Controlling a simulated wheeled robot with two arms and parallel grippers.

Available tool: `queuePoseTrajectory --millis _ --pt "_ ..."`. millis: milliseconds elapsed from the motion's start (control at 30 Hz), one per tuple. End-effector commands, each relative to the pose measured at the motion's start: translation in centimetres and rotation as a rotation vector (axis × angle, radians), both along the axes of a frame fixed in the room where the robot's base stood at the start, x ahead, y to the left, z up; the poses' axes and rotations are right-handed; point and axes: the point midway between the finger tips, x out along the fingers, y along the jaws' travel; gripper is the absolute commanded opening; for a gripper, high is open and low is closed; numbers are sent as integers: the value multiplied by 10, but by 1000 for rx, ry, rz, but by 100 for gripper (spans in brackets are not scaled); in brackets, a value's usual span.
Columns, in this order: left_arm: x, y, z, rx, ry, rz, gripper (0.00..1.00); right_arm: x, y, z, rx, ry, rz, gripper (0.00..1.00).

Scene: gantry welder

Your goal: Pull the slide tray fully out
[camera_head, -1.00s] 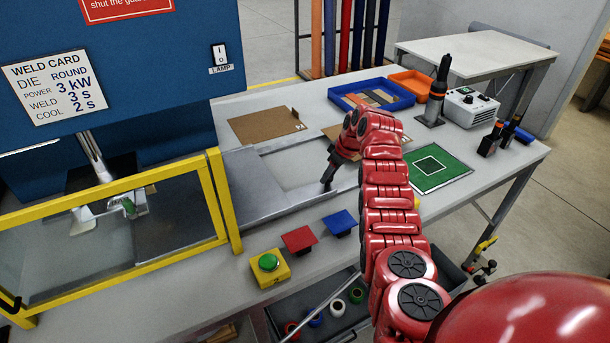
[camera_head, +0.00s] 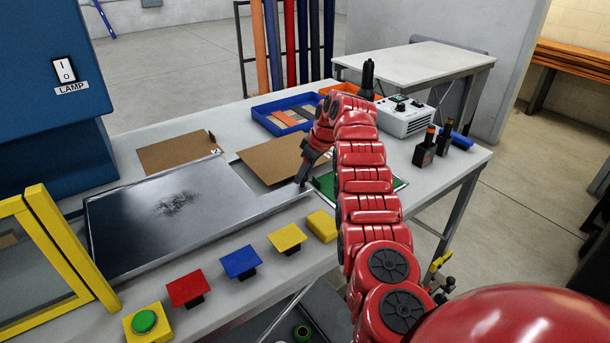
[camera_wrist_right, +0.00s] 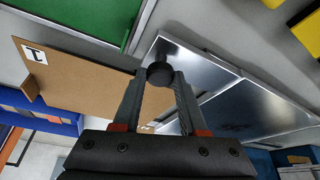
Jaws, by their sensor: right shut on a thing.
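The slide tray (camera_head: 140,225) is a flat grey metal plate with a dark scorch-like mark. It lies on the bench to the right of the yellow gate frame (camera_head: 62,240), mostly clear of the blue machine. My right gripper (camera_head: 302,182) is at the tray's right end. In the right wrist view the tray (camera_wrist_right: 265,105) stretches away from my fingers, and my right gripper (camera_wrist_right: 160,90) is shut on a dark round knob (camera_wrist_right: 160,74) at the tray's end. My left gripper is not in view.
A cardboard piece (camera_head: 280,160) lies beside the tray's right end, close to a green mat (camera_head: 398,184). Another cardboard piece (camera_head: 175,152) lies behind the tray. Red (camera_head: 186,287), blue (camera_head: 239,261) and yellow (camera_head: 287,237) pads and a green button (camera_head: 144,321) line the front.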

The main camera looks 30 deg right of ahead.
Motion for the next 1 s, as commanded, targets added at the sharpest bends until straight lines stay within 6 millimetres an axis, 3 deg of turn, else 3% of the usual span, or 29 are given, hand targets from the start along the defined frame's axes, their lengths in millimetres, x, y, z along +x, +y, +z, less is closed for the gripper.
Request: queuePoseTrajectory --millis 300,333,500,833,1000 --pt "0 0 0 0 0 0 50 -1 0 -1 0 4 -1 0" --pt "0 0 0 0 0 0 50 -1 0 -1 0 4 -1 43" --pt "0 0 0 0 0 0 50 0 0 -1 0 2 0 71" --pt "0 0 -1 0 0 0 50 -1 0 2 0 1 0 71" --pt "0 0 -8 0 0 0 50 -8 -4 22 -4 -5 0 71"
